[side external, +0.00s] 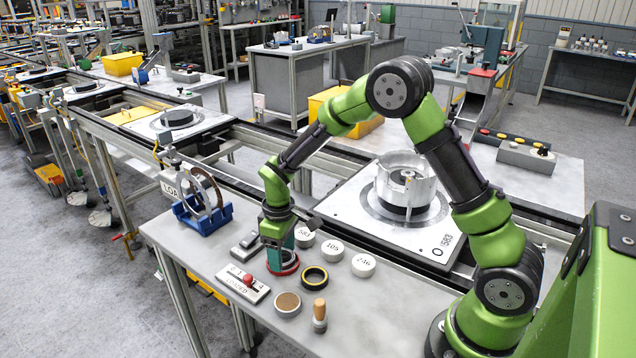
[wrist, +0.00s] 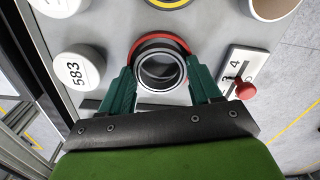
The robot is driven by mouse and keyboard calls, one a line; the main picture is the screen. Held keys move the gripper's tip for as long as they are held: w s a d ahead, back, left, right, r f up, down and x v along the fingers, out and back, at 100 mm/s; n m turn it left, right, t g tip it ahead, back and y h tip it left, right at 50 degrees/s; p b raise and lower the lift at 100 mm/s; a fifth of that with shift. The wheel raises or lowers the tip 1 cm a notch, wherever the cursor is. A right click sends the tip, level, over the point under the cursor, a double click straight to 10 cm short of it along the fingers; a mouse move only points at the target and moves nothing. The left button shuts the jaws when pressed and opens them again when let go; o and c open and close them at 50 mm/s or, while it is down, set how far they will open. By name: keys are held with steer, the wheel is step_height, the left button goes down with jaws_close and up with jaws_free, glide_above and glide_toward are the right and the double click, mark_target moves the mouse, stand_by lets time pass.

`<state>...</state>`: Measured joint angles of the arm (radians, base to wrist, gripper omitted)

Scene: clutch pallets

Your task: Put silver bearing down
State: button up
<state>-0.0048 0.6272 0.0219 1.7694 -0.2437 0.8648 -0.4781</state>
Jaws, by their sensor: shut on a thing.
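The silver bearing (wrist: 161,85) is a short open ring with a dark centre in the wrist view. My gripper (wrist: 161,73) is shut on it, one green finger on each side. A red ring (wrist: 160,38) on the grey table shows just behind the bearing. In the side external view my gripper (side external: 282,258) points down, low over the red ring (side external: 284,270), and its fingers hide most of the bearing. I cannot tell whether the bearing touches the table or the ring.
A black-yellow ring (side external: 314,278), white pucks marked 583 (side external: 304,237), 105 (side external: 332,250) and 246 (side external: 363,265), and a slider plate with a red knob (side external: 247,279) stand close by. A brown-topped cup (side external: 287,304) and wooden-handled tool (side external: 319,314) sit in front. The table's right part is clear.

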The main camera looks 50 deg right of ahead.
steer(key=o, duration=1.2)
steer(key=shift+f, duration=0.45)
steer(key=shift+c, duration=0.2)
steer(key=shift+o, duration=0.2)
steer(key=shift+d, duration=0.1)
step_height(320, 180, up, 13)
steer(key=s+a+r+m+t+y, duration=0.1)
steer(key=s+r+m+t, duration=0.2)
steer(key=s, duration=0.7)
steer(key=s+a+r+m+t+y, duration=0.1)
steer(key=s+r+m+t, duration=0.3)
steer(key=s+r, duration=0.4)
steer(key=shift+s+a, duration=0.25)
steer(key=shift+s, duration=0.75)
steer(key=shift+r, duration=0.1)
